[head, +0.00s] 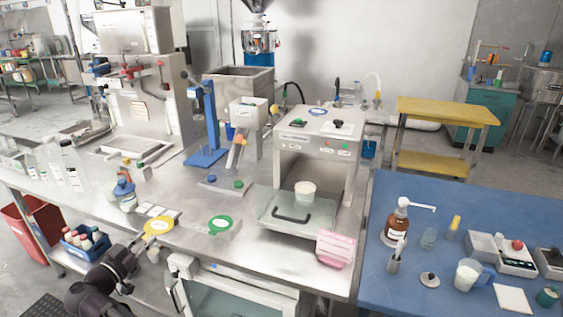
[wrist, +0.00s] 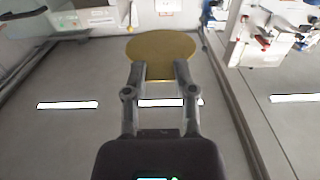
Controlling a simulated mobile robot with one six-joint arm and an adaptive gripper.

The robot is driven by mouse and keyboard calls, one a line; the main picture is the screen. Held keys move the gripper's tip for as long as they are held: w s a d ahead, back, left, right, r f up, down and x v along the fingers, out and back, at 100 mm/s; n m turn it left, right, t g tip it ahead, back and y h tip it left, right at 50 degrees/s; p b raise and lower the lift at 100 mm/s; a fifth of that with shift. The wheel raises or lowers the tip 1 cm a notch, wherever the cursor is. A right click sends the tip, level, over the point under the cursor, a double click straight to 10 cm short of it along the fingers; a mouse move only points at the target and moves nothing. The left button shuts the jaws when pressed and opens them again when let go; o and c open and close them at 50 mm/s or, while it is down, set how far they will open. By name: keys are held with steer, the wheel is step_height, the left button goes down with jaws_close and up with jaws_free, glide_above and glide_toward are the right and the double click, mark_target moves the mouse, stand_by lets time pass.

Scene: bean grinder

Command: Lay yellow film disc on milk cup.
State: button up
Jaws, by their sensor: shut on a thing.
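My gripper (wrist: 160,72) is shut on the yellow film disc (wrist: 160,46). The disc projects beyond the two fingertips in the wrist view. In the head view the yellow disc (head: 158,226) has a white label and is over the steel table's front left, with my arm reaching from below. A white cup (head: 305,194), which looks like the milk cup, stands upright on the pulled-out tray of the boxy machine (head: 315,152), right of the disc and well apart from it. The cup's top shows no disc.
A green ring-shaped disc (head: 220,225) lies right of the yellow one. A pink box (head: 335,248) stands at the tray's right front corner. A blue post stand (head: 206,128) rises behind. A jug of white liquid (head: 467,274) is on the blue table (head: 400,290).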

step_height(320, 180, up, 15)
steer(key=p, duration=1.4)
steer(key=shift+r, duration=0.15)
steer(key=shift+s, duration=0.15)
